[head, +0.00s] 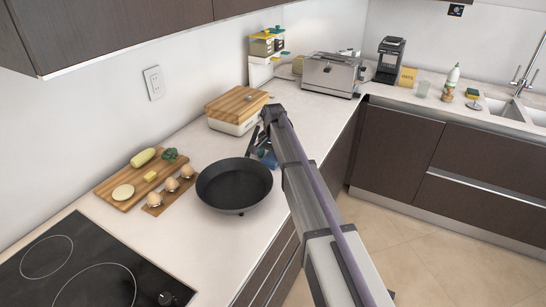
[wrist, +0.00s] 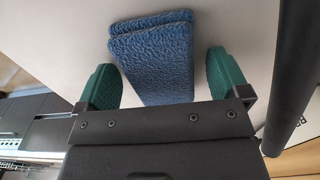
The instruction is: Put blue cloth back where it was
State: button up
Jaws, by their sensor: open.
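The blue cloth (wrist: 153,58) is folded and textured, and lies on the pale counter in the wrist view. My gripper (wrist: 163,82) is open, with its green fingers on either side of the cloth's near part. The left finger is close to the cloth's edge, and a gap shows on the right. I cannot tell whether the left finger touches it. In the head view a small bit of blue cloth (head: 268,158) shows beside my gripper (head: 262,150), behind the black pan; my arm hides most of it.
A black frying pan (head: 234,186) stands close in front of my gripper. A white box with a wooden lid (head: 236,103) is behind it. Egg holder (head: 168,193) and cutting board (head: 118,183) lie left. A toaster (head: 331,75) stands farther back. Counter between box and toaster is fairly clear.

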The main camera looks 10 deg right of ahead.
aim_at(273, 156)
notch_tip(273, 156, up, 12)
jog(key=p, duration=1.2)
jog(key=shift+r, duration=0.25)
jog(key=s+n, duration=0.8)
jog(key=s, duration=2.7)
jog(key=shift+s+d+f, duration=0.15)
jog(key=shift+s+f, duration=0.05)
jog(key=shift+s, duration=0.1)
